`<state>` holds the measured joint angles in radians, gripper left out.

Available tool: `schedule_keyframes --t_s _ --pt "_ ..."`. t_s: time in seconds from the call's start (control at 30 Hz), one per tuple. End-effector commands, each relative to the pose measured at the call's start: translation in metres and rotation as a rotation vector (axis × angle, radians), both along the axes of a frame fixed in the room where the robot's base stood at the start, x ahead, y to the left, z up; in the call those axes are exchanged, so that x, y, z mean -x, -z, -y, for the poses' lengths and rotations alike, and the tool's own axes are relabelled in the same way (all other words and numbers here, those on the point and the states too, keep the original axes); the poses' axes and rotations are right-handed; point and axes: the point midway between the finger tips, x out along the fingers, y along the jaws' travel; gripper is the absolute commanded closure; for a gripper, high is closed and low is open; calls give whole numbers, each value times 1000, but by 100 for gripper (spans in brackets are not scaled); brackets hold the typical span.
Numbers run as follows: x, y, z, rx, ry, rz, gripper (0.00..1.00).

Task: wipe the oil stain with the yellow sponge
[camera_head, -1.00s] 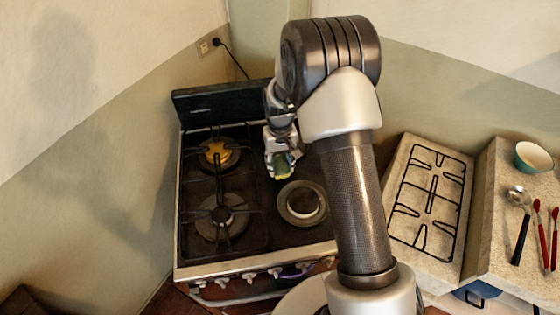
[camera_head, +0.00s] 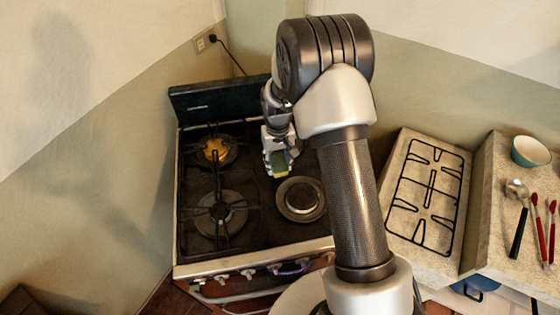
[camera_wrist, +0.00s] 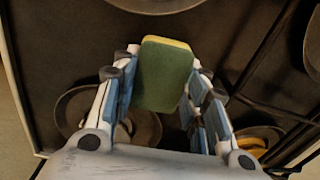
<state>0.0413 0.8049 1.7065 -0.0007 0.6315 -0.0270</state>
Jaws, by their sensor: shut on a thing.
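My gripper (camera_head: 277,154) is over the right half of the stove, behind the front right burner. It is shut on the sponge (camera_head: 282,163). In the wrist view the sponge (camera_wrist: 163,75) shows a green face with a yellow edge and sits between the blue-padded fingers of my gripper (camera_wrist: 161,88). A yellow-orange patch (camera_head: 215,150) shows on the back left burner. I cannot tell whether it is the oil stain. No other stain stands out on the dark stove top (camera_head: 256,232). I cannot tell whether the sponge touches the stove.
A black grate covers the left burners (camera_head: 219,211). The front right burner (camera_head: 301,199) is uncovered. A loose grate (camera_head: 430,188) lies on the counter to the right. Further right are a bowl (camera_head: 530,151), a ladle (camera_head: 518,215) and red-handled utensils (camera_head: 543,230). Walls close in behind and left.

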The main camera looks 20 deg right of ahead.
Motion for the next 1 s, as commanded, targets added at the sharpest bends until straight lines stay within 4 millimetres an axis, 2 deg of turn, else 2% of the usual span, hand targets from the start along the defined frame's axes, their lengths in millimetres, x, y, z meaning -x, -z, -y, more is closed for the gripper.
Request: schedule_keyframes --t_s 0.1,0.6,0.8,1.0 --pt "-1 -28 -1 -1 -1 5 82" --pt "0 -71 -2 0 -2 2 82" --pt "0 -82 -2 0 -2 2 82" --pt "0 -82 -2 0 -2 1 82"
